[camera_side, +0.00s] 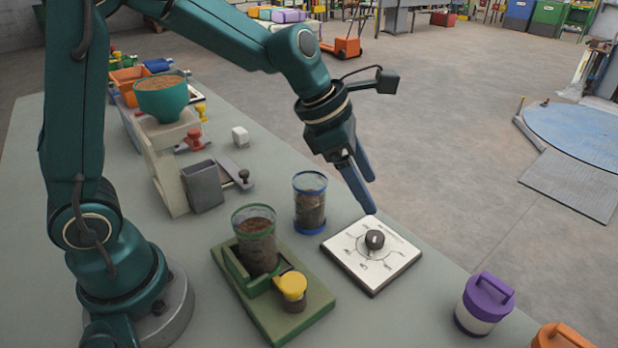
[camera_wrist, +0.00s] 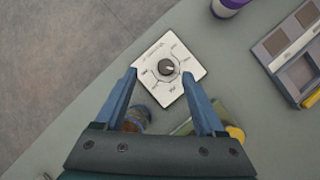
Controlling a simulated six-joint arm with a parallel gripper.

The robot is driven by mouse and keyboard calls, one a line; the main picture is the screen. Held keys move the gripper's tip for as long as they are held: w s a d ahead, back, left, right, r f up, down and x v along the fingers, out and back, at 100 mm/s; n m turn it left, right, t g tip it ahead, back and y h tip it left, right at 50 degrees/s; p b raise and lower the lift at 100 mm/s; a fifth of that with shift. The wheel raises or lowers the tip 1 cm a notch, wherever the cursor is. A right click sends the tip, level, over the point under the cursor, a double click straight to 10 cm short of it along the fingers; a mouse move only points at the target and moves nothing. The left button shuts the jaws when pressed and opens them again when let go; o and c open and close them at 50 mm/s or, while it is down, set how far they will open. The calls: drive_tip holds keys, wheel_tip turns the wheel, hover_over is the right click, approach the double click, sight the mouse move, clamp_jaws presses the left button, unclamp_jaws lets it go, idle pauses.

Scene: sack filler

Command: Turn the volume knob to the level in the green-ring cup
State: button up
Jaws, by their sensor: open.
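The volume knob (camera_side: 374,239) is a black dial on a white square plate (camera_side: 385,268) with printed marks around it. The knob (camera_wrist: 166,67) also shows in the wrist view, beyond my fingertips and roughly between them. My gripper (camera_side: 369,196) is open and empty, above the plate's far edge and apart from the knob. The green-ring cup (camera_side: 256,243) is clear, stands upright in a green holder (camera_side: 290,322) and holds dark brown material to a little below its rim. A blue-ring cup (camera_side: 309,205) with dark material stands behind it. The mark at the knob's pointer is too small to read.
A small yellow-lidded jar (camera_side: 292,289) sits on the green holder. A purple-lidded jar (camera_side: 484,305) and an orange-lidded one (camera_side: 560,337) stand at the front right. A filler with a teal hopper (camera_side: 162,100) stands at the back left.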

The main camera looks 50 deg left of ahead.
drive_tip(key=s+a+r+m+t+y, duration=0.1)
drive_tip(key=s+a+r+m+t, duration=0.1)
drive_tip(key=s+r+m, duration=0.7)
drive_tip(key=s+a+f+m+g+y, duration=0.1)
drive_tip(key=s+a+f+m, duration=0.2)
drive_tip(key=m, duration=0.6)
drive_tip(key=s+a+f+m+y, duration=0.1)
drive_tip(key=s+f+m, duration=0.1)
drive_tip(key=s+m, duration=0.5)
drive_tip(key=w+a+r+m+t+y, duration=0.2)
drive_tip(key=w+a+r+m+t, duration=0.3)
drive_tip(key=w, duration=0.4)
drive_tip(key=w+d+r+m+t+h, duration=0.3)
drive_tip(key=w+d+r+m+t, duration=0.2)
drive_tip(key=r+m, duration=0.1)
drive_tip(key=shift+w+r, duration=0.35)
drive_tip(key=shift+r, duration=0.35)
